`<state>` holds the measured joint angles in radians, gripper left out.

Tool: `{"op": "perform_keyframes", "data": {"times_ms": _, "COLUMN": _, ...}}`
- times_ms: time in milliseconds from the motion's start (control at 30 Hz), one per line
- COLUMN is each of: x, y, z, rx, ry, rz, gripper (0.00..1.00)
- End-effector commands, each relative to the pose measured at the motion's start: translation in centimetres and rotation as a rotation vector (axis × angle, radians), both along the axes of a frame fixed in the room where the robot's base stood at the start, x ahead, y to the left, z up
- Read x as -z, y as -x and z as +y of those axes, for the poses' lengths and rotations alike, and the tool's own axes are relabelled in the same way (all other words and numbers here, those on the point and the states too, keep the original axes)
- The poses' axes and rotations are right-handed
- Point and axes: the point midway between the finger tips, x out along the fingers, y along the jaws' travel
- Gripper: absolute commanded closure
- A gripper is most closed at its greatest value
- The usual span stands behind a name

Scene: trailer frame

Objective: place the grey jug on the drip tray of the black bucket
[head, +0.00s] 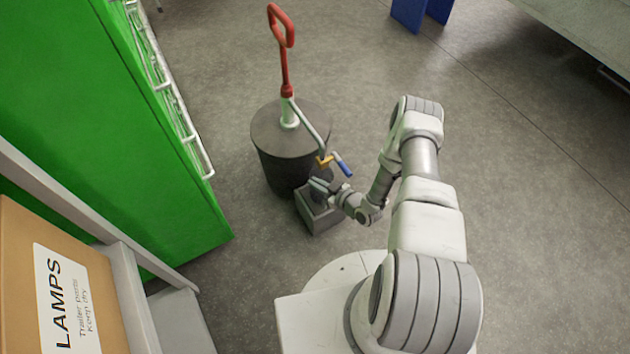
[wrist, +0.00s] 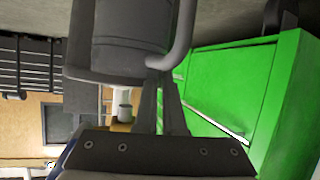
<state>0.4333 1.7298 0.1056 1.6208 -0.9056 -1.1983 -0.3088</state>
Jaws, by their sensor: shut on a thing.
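The black bucket (head: 285,165) stands on the floor, with a red-handled pump on its lid. A tap with a blue lever (head: 343,164) hangs over its front right side. A grey boxy drip tray (head: 322,222) sits low at the bucket's front. My gripper (head: 324,187) is at the tray, beneath the tap, and its fingers hide part of it. In the wrist view the grey jug (wrist: 130,40) fills the upper middle, and my fingers (wrist: 160,78) are closed at its curved handle (wrist: 187,40). In the head view the jug is mostly hidden; I cannot tell whether it touches the tray.
A green cabinet (head: 90,120) with a wire rack (head: 175,95) stands at the left. A cardboard box labelled LAMPS (head: 50,270) is on a shelf at the lower left. Blue legs (head: 420,12) show at the top. The floor right of the bucket is clear.

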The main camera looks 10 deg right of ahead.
Motion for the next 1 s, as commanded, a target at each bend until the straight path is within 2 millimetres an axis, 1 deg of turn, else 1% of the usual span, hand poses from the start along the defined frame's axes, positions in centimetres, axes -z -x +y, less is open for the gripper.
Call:
{"op": "perform_keyframes", "data": {"times_ms": 200, "x": 0.34, "y": -0.07, "z": 0.00, "rx": 0.000, "ry": 0.000, "rz": -0.001, "gripper": 1.00}}
{"op": "perform_keyframes", "data": {"times_ms": 233, "x": 0.29, "y": -0.08, "z": -0.01, "rx": 0.000, "ry": 0.001, "rz": 0.000, "gripper": 0.88}}
{"op": "perform_keyframes", "data": {"times_ms": 300, "x": 0.28, "y": -0.06, "z": 0.00, "rx": 0.000, "ry": 0.001, "rz": 0.000, "gripper": 0.76}}
{"op": "perform_keyframes", "data": {"times_ms": 367, "x": 0.29, "y": -0.06, "z": 0.00, "rx": 0.000, "ry": 0.001, "rz": 0.000, "gripper": 0.65}}
{"op": "perform_keyframes", "data": {"times_ms": 400, "x": 0.29, "y": -0.06, "z": 0.00, "rx": 0.000, "ry": 0.001, "rz": 0.000, "gripper": 0.63}}
{"op": "perform_keyframes", "data": {"times_ms": 800, "x": -0.06, "y": -0.06, "z": 0.03, "rx": 0.000, "ry": 0.000, "rz": 0.000, "gripper": 0.63}}
{"op": "perform_keyframes", "data": {"times_ms": 1000, "x": -0.32, "y": -0.50, "z": 0.12, "rx": 0.000, "ry": 0.001, "rz": 0.000, "gripper": 0.63}}
